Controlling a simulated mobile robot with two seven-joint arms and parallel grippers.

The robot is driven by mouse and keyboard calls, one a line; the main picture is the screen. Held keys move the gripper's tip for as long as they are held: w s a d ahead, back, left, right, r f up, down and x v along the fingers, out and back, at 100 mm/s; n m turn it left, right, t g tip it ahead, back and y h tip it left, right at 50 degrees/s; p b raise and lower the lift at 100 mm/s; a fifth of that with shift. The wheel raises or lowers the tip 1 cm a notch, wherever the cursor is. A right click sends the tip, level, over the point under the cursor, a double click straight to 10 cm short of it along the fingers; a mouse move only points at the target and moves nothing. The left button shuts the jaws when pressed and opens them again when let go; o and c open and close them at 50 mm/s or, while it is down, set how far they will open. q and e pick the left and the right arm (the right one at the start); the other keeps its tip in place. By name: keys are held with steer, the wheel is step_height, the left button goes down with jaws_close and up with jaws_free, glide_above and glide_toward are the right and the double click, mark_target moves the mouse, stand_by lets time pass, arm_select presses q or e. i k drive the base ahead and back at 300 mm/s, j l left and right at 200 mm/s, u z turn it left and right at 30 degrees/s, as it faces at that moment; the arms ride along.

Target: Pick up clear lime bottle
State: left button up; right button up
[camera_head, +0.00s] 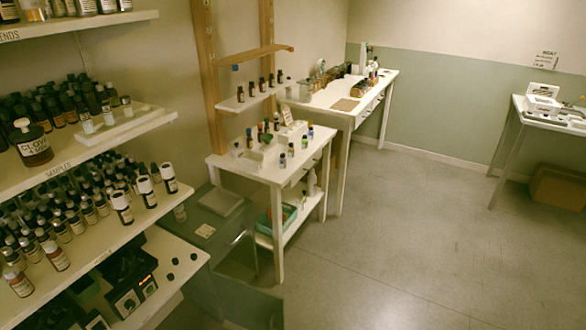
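I cannot single out a clear lime bottle; the labels on the small bottles are too small to read. Several small bottles, with green, blue and dark caps, stand on the white table (262,172) in the middle. One there has a blue cap (311,132), and one has a dark cap (283,160). Rows of mostly dark bottles (62,215) fill the shelves at the left. Neither of my grippers is in view.
A white wall shelf (118,226) juts in at the left, with a large dark bottle (32,145) above it. A grey cabinet (212,212) stands beside the middle table. A longer table (322,98) is behind, another (545,122) at right. The floor (420,240) between is clear.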

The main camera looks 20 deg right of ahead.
mark_target(304, 142)
steer(key=i+l, duration=0.15)
steer(key=l, duration=0.25)
steer(key=i+l, duration=0.15)
steer(key=l, duration=0.3)
steer(key=i+l, duration=0.1)
steer(key=l, duration=0.3)
steer(key=i+l, duration=0.15)
steer(key=l, duration=0.25)
steer(key=i+l, duration=0.15)
steer(key=l, duration=0.3)
steer(key=i+l, duration=0.15)
steer(key=l, duration=0.25)
steer(key=i+l, duration=0.1)
steer(key=l, duration=0.3)
steer(key=i+l, duration=0.15)
steer(key=l, duration=0.3)
steer(key=i+l, duration=0.2)
steer(key=l, duration=0.15)
steer(key=i+l, duration=0.2)
steer(key=i+l+u, duration=0.1)
steer(key=l, duration=0.35)
steer(key=i, duration=0.1)
